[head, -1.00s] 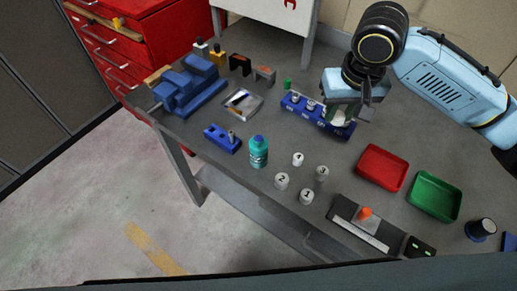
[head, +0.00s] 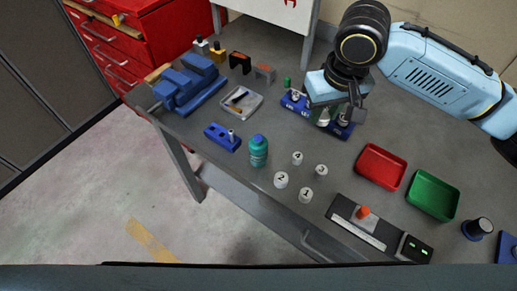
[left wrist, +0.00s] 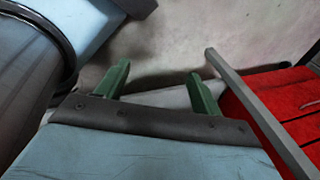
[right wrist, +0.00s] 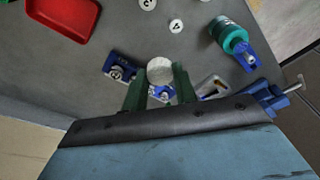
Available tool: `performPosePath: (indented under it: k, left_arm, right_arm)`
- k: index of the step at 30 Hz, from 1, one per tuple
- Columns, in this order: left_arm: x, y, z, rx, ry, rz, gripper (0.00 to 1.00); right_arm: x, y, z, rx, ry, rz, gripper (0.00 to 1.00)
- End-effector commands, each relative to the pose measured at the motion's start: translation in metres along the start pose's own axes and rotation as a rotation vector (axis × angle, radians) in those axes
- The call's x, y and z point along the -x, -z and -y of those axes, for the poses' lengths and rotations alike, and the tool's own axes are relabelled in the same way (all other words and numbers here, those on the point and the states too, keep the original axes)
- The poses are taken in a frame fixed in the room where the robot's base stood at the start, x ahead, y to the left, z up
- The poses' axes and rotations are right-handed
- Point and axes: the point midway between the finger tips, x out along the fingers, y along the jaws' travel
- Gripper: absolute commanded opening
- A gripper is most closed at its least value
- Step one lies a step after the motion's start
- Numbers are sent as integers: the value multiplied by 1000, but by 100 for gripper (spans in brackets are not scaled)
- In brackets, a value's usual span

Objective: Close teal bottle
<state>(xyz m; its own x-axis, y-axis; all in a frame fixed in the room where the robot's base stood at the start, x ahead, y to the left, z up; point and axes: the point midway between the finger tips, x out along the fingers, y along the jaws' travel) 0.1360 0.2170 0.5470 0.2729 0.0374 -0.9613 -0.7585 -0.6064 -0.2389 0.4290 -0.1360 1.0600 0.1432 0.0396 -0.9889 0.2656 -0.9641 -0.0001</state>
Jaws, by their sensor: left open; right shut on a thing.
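The teal bottle (head: 258,152) stands upright near the table's front edge in the head view. It also shows in the right wrist view (right wrist: 228,34); whether a cap sits on it is too small to tell. My right gripper (head: 334,113) is over the blue numbered rack (head: 296,103), to the right of and behind the bottle. In the right wrist view its green fingers (right wrist: 158,83) are shut on a plain white round piece (right wrist: 160,70), just above or at the rack. My left gripper (left wrist: 155,85) is open and empty, away from the table.
Several white numbered pieces (head: 281,180) stand right of the bottle. A blue block with a post (head: 222,137) is left of it. Red (head: 381,166) and green (head: 433,195) trays lie to the right. A blue vise (head: 187,84) and metal tray (head: 240,103) stand left.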

Motion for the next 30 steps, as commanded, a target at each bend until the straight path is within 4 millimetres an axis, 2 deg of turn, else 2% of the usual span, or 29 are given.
performPosePath:
  k: [1,5,8,11,12,15,18,21,25,30]
  left_arm:
    - [14,27,18,-148,58,-27,67]
    - [56,91,64,-528,249,-50,67]
    - [101,140,98,-779,430,-34,67]
    - [159,187,129,-1002,641,18,67]
    - [185,204,139,-1085,730,50,67]
    - [238,238,154,-1277,930,139,67]
    - [279,266,155,-1453,1100,232,67]
    - [308,290,147,-1621,1249,324,67]
    - [332,312,132,-1794,1400,431,67]
    - [346,326,119,-1902,1498,509,67]
  right_arm:
    - [6,6,16,64,7,-5,7]
    - [10,15,51,220,29,-4,7]
    - [14,20,75,335,45,-3,7]
    - [16,24,95,443,60,-4,7]
    - [17,25,103,482,67,-3,7]
    - [17,27,114,555,79,-2,7]
    - [17,29,122,602,88,-1,7]
    - [17,30,125,631,93,-1,7]
    - [17,30,129,655,98,-1,7]
    - [17,31,130,667,100,-1,7]
